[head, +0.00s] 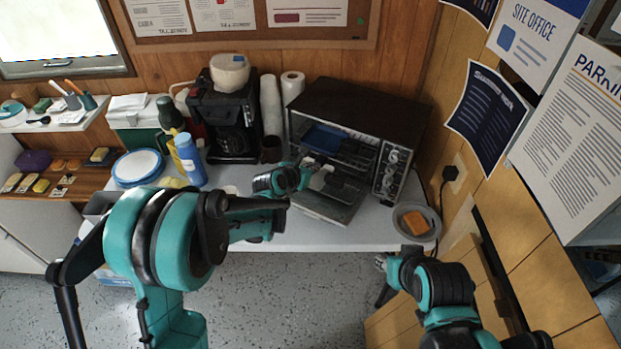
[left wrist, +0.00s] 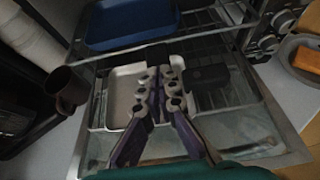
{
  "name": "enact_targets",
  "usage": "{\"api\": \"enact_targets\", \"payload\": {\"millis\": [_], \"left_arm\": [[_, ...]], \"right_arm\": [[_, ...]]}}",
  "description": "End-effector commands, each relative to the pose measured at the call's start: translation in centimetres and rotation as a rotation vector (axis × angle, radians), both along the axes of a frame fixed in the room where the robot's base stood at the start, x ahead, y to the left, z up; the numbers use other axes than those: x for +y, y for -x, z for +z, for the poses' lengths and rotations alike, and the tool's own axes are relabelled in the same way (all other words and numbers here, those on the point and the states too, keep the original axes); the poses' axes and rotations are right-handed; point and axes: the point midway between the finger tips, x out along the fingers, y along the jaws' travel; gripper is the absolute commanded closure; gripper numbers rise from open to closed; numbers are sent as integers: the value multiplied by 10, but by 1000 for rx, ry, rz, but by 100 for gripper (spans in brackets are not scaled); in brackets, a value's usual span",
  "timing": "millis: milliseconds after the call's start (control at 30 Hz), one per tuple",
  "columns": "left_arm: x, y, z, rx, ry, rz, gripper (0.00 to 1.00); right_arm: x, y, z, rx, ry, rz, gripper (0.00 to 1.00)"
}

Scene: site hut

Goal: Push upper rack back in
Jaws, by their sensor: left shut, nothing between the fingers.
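The toaster oven (head: 365,105) stands on the table with its door (head: 325,207) folded down. Its upper rack (left wrist: 205,32) carries a blue tray (left wrist: 130,22); the blue tray also shows inside the oven in the head view (head: 325,137). Below is a lower rack (left wrist: 240,100) with a white tray (left wrist: 125,92) on it. My left gripper (left wrist: 160,78) is shut and empty, its fingertips in front of the oven opening, above the open door. Whether the fingertips touch the upper rack I cannot tell. My right gripper (head: 381,263) is low in front of the table, away from the oven; its fingers are unclear.
A bowl with an orange sponge (head: 418,222) sits right of the oven. A dark mug (head: 271,149), paper rolls (head: 271,105) and a coffee maker (head: 225,120) stand to its left. A blue bottle (head: 190,160) and plates (head: 138,166) are further left.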

Motion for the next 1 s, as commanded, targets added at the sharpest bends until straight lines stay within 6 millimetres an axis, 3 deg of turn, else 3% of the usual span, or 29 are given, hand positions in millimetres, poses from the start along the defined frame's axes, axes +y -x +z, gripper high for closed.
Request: {"api": "enact_targets", "payload": {"millis": [200, 433, 633, 1000], "left_arm": [[-22, -43, 0, 0, 0, -1, 100], [-39, -75, 0, 0, -1, 0, 100], [-46, -88, 0, 0, 0, -1, 100], [-48, -91, 1, -3, 1, 0, 100]], "right_arm": [[0, 0, 2, 0, 0, 0, 65], [0, 0, 4, 0, 0, 0, 65], [0, 0, 4, 0, 0, 0, 65], [0, 0, 4, 0, 0, 0, 65]]}}
